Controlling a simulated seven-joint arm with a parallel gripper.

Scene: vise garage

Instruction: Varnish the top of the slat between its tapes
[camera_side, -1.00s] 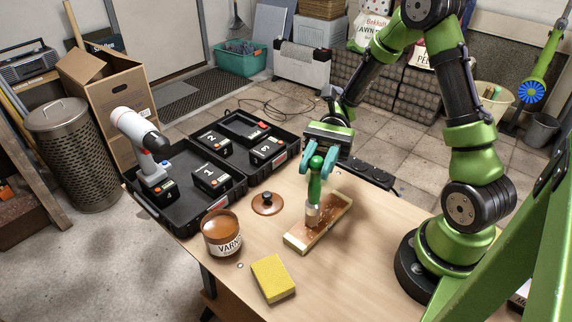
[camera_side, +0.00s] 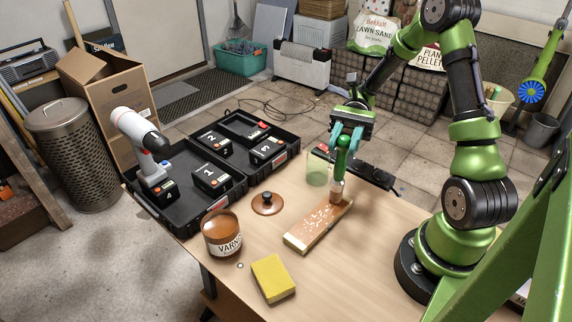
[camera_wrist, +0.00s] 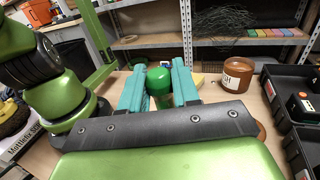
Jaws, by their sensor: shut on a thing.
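My gripper (camera_side: 346,138) is shut on the green handle of a brush (camera_side: 342,160), held upright with its bristles down. In the wrist view the green handle end (camera_wrist: 159,82) sits between the two teal fingers. The slat (camera_side: 318,227) lies on the workbench, brown and glossy on top with pale flecks along its middle. The bristles are at its far end; I cannot tell whether they touch it. The tapes are hard to make out. The open varnish jar (camera_side: 222,236) stands left of the slat; it also shows in the wrist view (camera_wrist: 239,75).
A round brown lid (camera_side: 267,204) lies between jar and slat. A yellow sponge (camera_side: 272,278) lies at the front edge. A clear greenish glass (camera_side: 317,169) stands just left of the brush. An open black tool case (camera_side: 205,205) with a drill and batteries is at the left.

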